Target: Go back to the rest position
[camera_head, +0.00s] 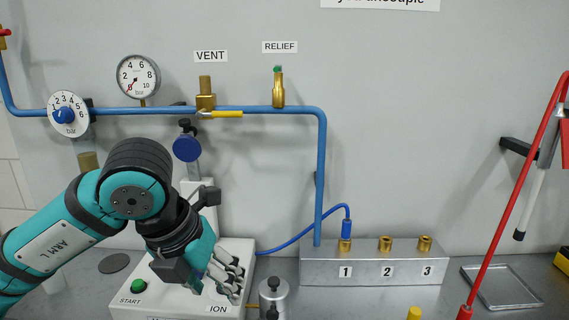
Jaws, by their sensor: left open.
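My left arm comes in from the left. Its gripper (229,272) is open, in front of a white machine (128,303) with a green START button (138,286). The gripper hides part of the machine's top and its label. I see nothing held between the fingers, though they partly overlap in this view. My right gripper is not in view.
A metal cylinder (274,295) stands close to the gripper's right. A metal block (398,270) has ports 1, 2 and 3; a blue hose (290,243) ends at port 1. Blue pipes (322,180) run along the wall. A tray (502,288) and red hose (510,200) are right.

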